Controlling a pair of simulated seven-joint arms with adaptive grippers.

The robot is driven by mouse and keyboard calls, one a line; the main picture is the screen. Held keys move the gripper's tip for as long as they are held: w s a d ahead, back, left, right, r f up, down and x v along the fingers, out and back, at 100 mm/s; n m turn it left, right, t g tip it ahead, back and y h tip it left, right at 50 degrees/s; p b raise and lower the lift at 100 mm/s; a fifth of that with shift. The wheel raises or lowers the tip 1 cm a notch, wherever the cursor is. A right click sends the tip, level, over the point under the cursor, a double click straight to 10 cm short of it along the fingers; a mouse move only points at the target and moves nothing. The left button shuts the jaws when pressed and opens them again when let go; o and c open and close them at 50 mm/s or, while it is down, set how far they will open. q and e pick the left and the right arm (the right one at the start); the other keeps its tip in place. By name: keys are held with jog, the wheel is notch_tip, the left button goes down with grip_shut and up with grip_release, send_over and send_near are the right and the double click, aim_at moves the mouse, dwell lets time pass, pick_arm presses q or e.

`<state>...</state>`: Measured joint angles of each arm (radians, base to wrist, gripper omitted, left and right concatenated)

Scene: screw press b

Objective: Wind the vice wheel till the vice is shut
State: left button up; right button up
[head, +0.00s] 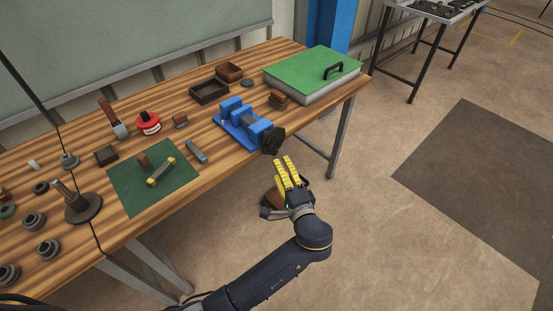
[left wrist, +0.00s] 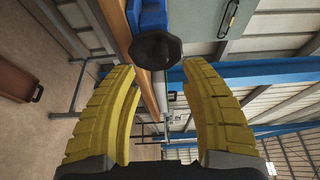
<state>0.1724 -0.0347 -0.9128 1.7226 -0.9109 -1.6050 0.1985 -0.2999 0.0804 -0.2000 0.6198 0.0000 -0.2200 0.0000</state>
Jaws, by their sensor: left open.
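The blue vice (head: 240,121) sits on the wooden workbench near its front edge. Its dark wheel (head: 273,140) is at the vice's front end, over the bench edge. The wheel also shows in the left wrist view (left wrist: 155,49), beyond and between the fingertips, with part of the blue vice (left wrist: 147,14) behind it. My left gripper (head: 284,164), with yellow fingers, is open and empty, just off the bench edge and short of the wheel. The gap between the vice jaws is hard to judge from here. My right gripper is in neither view.
A green-topped case (head: 312,72) with a handle stands at the bench's far right. Dark trays (head: 209,91), a red tape measure (head: 147,122), a green mat (head: 125,185) and several round parts lie on the workbench (head: 190,185). A brown box (head: 272,198) is on the floor behind my gripper.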

pick_arm(q)
jog(key=shift+v, duration=1.9)
